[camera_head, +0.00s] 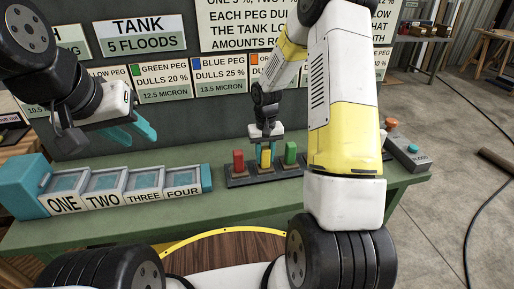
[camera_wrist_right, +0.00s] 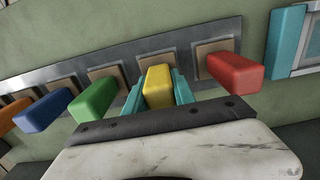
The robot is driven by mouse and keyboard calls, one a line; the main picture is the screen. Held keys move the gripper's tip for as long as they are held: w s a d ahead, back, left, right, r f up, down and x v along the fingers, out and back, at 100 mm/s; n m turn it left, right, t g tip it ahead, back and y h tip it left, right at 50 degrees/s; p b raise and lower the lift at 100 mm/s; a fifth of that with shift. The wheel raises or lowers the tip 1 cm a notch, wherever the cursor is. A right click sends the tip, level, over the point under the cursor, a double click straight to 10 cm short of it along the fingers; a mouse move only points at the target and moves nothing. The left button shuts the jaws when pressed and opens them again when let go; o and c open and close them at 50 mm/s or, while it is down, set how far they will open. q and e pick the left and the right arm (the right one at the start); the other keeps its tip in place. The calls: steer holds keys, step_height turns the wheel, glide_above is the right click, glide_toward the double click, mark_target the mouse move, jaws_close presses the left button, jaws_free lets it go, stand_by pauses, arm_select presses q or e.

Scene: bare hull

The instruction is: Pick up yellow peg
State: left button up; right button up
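The yellow peg (camera_head: 265,157) stands upright in a dark rack on the green table, between the red peg (camera_head: 239,162) and the green peg (camera_head: 290,152). My right gripper (camera_head: 266,148) is over it, pointing down. In the right wrist view the yellow peg (camera_wrist_right: 159,86) lies between the two teal fingers of my right gripper (camera_wrist_right: 158,92), one on each side. Whether both fingers press on it cannot be told. The peg still sits at its wooden socket. My left gripper (camera_head: 132,134) is open and empty above the numbered tanks.
A row of tanks (camera_head: 205,176) labelled ONE to FOUR stands left of the rack. In the right wrist view, red (camera_wrist_right: 236,72), green (camera_wrist_right: 93,98), and blue (camera_wrist_right: 44,111) pegs stand close by. A grey button box (camera_head: 408,152) is at the table's right. Signs hang behind.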

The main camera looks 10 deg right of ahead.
jaws_close()
steer(key=shift+r, duration=0.15)
